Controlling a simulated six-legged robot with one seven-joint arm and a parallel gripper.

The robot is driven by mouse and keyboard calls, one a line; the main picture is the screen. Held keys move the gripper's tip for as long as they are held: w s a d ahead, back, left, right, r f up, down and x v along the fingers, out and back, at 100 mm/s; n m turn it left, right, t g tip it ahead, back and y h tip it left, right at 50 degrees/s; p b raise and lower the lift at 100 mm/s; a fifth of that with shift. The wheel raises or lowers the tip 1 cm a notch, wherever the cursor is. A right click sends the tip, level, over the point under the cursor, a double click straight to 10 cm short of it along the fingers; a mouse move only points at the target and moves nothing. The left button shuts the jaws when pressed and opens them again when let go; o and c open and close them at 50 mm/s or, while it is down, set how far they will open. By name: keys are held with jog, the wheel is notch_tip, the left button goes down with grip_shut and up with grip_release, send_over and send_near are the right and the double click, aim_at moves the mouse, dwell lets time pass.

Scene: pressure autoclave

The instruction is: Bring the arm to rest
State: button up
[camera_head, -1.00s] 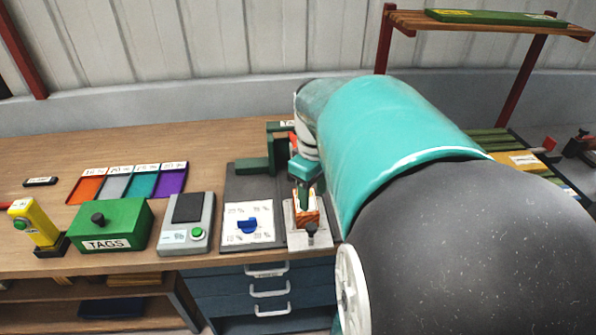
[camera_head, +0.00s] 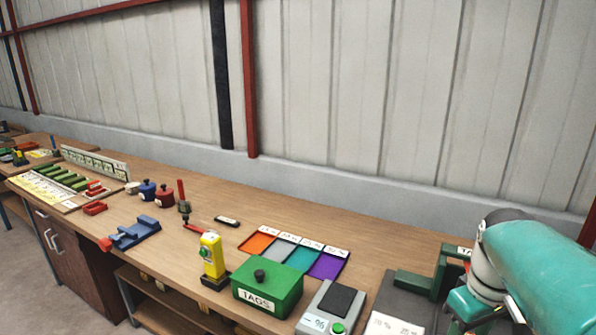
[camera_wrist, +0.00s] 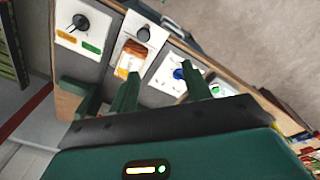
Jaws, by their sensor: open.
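My teal and white arm (camera_head: 545,270) reaches in from the right edge of the head view, over the right end of the bench. My gripper (camera_wrist: 160,75) is open in the wrist view, its two green fingers apart with nothing seen between them. Beyond the fingers lie a grey holder with an orange block (camera_wrist: 127,66) and a white panel with a blue knob (camera_wrist: 179,73). The gap to them is hard to judge. In the head view, the fingertips are cut off at the lower edge.
Left of my arm on the bench (camera_head: 375,242) stand a grey device with a green button (camera_head: 331,308), a green TAGS box (camera_head: 268,288), coloured trays (camera_head: 281,254) and a yellow device (camera_head: 212,255). A green bracket (camera_head: 420,281) stands close beside my arm.

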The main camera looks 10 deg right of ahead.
jog(key=s+a+m+t, duration=0.1)
jog(key=s+a+t, duration=0.2)
jog(key=a, duration=1.4)
jog(key=shift+a+m+t, duration=0.35)
jog(key=shift+m+t, duration=0.05)
jog(key=shift+t, duration=0.5)
jog(key=shift+f, duration=0.1)
